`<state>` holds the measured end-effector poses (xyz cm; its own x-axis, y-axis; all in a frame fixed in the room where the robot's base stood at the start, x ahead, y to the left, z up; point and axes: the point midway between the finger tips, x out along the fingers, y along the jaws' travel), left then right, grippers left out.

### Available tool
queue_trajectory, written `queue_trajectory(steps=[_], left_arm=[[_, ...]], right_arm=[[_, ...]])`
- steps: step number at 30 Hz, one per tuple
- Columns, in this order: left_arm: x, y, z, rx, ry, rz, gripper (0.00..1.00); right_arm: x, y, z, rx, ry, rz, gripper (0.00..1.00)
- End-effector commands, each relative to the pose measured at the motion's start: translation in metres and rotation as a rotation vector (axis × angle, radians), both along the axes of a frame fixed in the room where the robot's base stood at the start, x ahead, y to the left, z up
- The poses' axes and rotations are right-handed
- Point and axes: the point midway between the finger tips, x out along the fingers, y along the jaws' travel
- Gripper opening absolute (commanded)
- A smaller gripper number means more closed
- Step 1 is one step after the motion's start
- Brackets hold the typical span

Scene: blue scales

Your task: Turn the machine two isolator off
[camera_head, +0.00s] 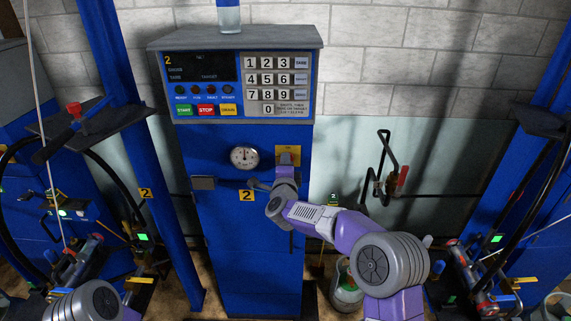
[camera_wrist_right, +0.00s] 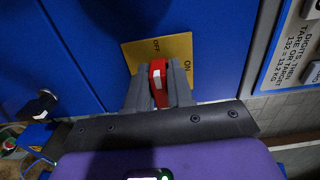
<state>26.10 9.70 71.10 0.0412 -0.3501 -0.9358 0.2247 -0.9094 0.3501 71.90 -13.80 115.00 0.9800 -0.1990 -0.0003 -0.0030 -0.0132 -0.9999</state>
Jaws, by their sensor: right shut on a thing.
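The machine two cabinet (camera_head: 222,225) is blue, with a yellow "2" label (camera_head: 247,196) on its front. Its isolator has a yellow plate (camera_head: 288,152) right of the round gauge, mostly covered by my right gripper (camera_head: 286,172). In the right wrist view the plate (camera_wrist_right: 178,44) shows the words OFF and ON. The red isolator handle (camera_wrist_right: 157,76) stands out from it between the grey fingers of my right gripper (camera_wrist_right: 157,92), which are shut on it. The handle's base is partly hidden. My left gripper is not seen; part of my left arm shows at bottom left.
A keypad panel (camera_head: 278,85) and START, STOP and DRAIN buttons (camera_head: 206,110) are above. A round gauge (camera_head: 244,157) and a small grey box (camera_head: 203,183) are left of the isolator. Blue posts (camera_head: 142,170) flank the cabinet.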

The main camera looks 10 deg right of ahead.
Motion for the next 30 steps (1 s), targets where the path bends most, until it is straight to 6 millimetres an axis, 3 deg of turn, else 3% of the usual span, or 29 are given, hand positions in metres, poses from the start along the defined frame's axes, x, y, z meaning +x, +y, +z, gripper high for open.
queue_trajectory(steps=[7,8,12,23,30], left_arm=[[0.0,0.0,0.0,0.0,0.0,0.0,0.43],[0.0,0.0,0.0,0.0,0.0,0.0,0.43],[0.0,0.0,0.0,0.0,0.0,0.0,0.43],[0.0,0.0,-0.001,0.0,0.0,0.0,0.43],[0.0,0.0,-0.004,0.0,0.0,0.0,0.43]], right_arm=[[0.0,0.0,0.0,-0.004,0.001,0.0,0.0],[0.0,0.0,0.0,-0.004,0.001,0.0,0.25],[0.0,0.0,0.0,-0.003,0.001,0.0,0.43],[-0.005,0.001,0.0,-0.002,0.0,0.001,0.43],[-0.034,0.008,0.0,-0.003,0.0,0.002,0.43]])
